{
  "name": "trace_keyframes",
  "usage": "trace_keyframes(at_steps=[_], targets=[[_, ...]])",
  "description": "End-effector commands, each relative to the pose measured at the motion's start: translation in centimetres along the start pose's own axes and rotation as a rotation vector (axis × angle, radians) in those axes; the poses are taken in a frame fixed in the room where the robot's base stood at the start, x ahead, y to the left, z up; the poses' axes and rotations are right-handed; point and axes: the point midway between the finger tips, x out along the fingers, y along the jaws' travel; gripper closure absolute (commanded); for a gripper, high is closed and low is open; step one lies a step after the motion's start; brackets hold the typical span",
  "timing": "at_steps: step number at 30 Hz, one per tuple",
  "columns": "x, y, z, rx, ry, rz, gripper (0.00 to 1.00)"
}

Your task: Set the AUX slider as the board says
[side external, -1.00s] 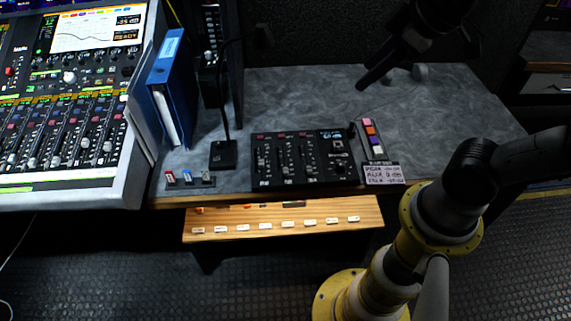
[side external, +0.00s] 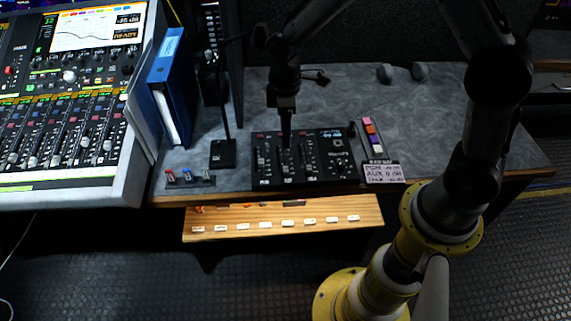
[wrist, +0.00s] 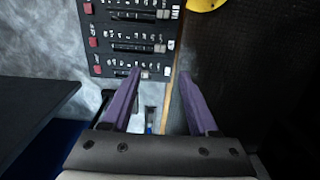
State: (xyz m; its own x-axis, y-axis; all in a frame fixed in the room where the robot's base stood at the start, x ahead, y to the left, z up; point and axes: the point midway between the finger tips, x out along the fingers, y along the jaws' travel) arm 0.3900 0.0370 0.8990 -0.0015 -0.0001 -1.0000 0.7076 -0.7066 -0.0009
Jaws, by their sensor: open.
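A black mixer (side external: 329,170) with several vertical sliders lies at the front of the grey desk. A small pale card, the board (side external: 382,172), stands to its right; it has several lines, one beginning AUX, but its figure is too blurred to read surely. My gripper (side external: 286,143) points down over the mixer's left half. In the wrist view my gripper (wrist: 162,72) is open, its two purple fingers apart and empty. The mixer (wrist: 112,32) shows beyond the fingertips, with a pale slider knob (wrist: 145,74) between them, seemingly on the leftmost slider. I cannot tell if the fingers touch anything.
A small switch plate (side external: 190,179) and a thin black stand (side external: 223,153) are left of the mixer. A blue binder (side external: 172,90) stands farther left, beside a large console (side external: 65,100). A wooden shelf (side external: 283,222) juts out below.

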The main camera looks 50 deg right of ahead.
Motion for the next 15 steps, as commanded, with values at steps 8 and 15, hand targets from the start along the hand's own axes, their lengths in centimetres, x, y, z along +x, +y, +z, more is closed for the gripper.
trace_keyframes(at_steps=[8, 15], targets=[[4.4, -0.1, 0.1, 0.000, -0.005, -0.004, 0.40], [9.1, -0.1, 0.1, 0.000, -0.002, -0.002, 0.40]])
